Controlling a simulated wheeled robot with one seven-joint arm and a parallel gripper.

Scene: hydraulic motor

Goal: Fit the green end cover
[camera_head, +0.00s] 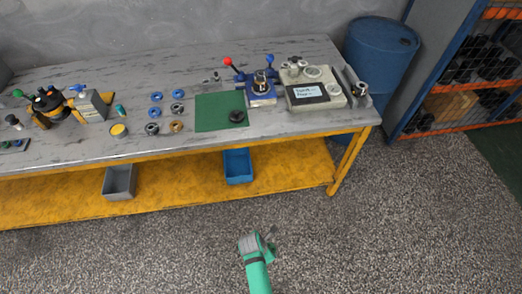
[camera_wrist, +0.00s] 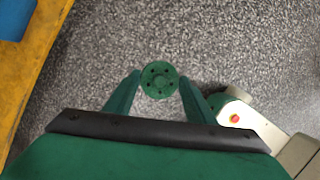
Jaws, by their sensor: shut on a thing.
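The green end cover (camera_wrist: 160,79) is a round disc with a ring of small dark holes around a centre hole. My gripper (camera_wrist: 160,84) is shut on it, one green finger at each side, and holds it over the speckled floor. In the head view my arm's end is low in the middle, in front of the bench and well apart from it; the cover cannot be made out there. On the bench a blue fixture (camera_head: 262,99) bears a small metallic part (camera_head: 260,82); I cannot tell if this is the motor body.
The grey-topped bench (camera_head: 60,75) carries a green mat (camera_head: 213,112) with a dark round part (camera_head: 237,116), several rings left of it, and a pale tray with a display (camera_head: 311,92). A blue barrel (camera_head: 380,55) stands right.

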